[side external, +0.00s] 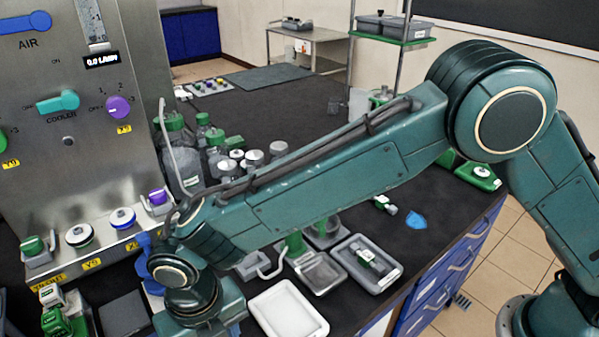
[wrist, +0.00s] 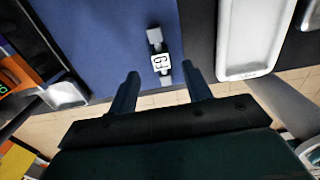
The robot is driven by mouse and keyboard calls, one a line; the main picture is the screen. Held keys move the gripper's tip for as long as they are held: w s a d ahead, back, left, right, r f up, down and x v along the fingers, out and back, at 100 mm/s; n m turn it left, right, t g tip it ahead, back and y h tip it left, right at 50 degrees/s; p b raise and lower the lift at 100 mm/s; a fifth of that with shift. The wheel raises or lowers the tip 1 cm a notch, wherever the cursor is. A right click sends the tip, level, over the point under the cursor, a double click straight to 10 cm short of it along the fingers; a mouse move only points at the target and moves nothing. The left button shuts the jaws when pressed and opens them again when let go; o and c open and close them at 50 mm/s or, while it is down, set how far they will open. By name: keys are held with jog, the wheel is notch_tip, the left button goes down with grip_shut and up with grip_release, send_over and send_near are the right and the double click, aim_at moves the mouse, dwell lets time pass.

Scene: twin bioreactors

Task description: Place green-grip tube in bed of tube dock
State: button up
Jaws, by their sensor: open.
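My gripper (wrist: 162,84) shows in the wrist view with its two fingers apart and nothing between them. In the side view its fingers are out of frame below my wrist at the bottom left. A small green and grey piece (side external: 384,204) lies on the dark bench; it may be the green-grip tube, but it is too small to be sure. I cannot pick out the tube dock with certainty. In the wrist view, a small grey piece with a white marked label (wrist: 161,63) lies on a blue surface just ahead of the fingers.
A white tray (side external: 288,309) lies near the bench's front edge; a white tray (wrist: 247,40) also shows right of the fingers in the wrist view. Grey trays (side external: 395,276), green-capped bottles (side external: 173,122) and the steel control panel (side external: 75,150) crowd around my arm. The far bench is clearer.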

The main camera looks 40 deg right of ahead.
jog(key=shift+d+f, duration=0.1)
jog(key=shift+f, duration=2.05)
grip_shut()
jog(key=shift+r, duration=0.15)
notch_tip(320, 180, up, 20)
